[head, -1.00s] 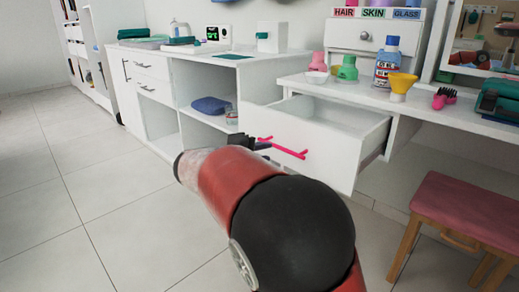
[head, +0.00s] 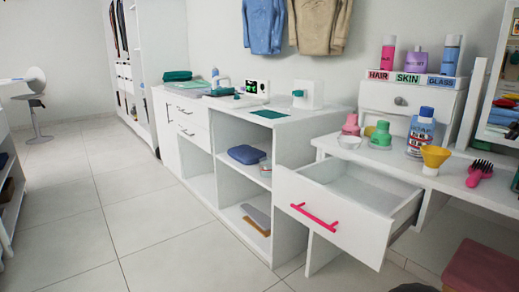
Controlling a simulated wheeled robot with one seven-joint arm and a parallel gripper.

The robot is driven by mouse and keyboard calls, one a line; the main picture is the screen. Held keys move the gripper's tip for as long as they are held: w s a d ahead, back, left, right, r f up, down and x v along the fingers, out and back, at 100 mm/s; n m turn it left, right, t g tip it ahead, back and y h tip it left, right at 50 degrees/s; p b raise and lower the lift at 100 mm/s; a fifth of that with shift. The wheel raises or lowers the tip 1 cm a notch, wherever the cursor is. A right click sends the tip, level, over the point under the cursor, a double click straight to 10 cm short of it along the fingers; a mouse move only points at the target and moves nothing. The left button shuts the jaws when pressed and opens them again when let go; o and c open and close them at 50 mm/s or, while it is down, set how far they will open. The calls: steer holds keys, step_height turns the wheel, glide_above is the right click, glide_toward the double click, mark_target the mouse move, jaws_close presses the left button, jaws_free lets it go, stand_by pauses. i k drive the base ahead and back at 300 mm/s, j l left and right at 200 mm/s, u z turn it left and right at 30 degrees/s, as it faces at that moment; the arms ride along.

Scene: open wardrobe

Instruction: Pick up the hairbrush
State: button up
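The hairbrush (head: 479,173), pink with dark bristles, lies on the white vanity top (head: 458,165) at the right of the head view. It is beside the yellow funnel-shaped item (head: 434,158), with a gap between them. My gripper is out of the picture, so its distance from the brush and its state are hidden.
An open white drawer (head: 330,212) with a pink handle juts out below the vanity top. A pink stool (head: 482,268) is at lower right. The floor at left is clear.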

mark_target(478, 171)
steer(key=i+l+z, duration=0.1)
steer(key=z, duration=1.15)
steer(key=i+l, duration=0.25)
steer(key=i+l+u, duration=0.1)
steer(key=l, duration=0.35)
steer(key=i+l+u, duration=0.1)
steer(key=i+l, duration=0.25)
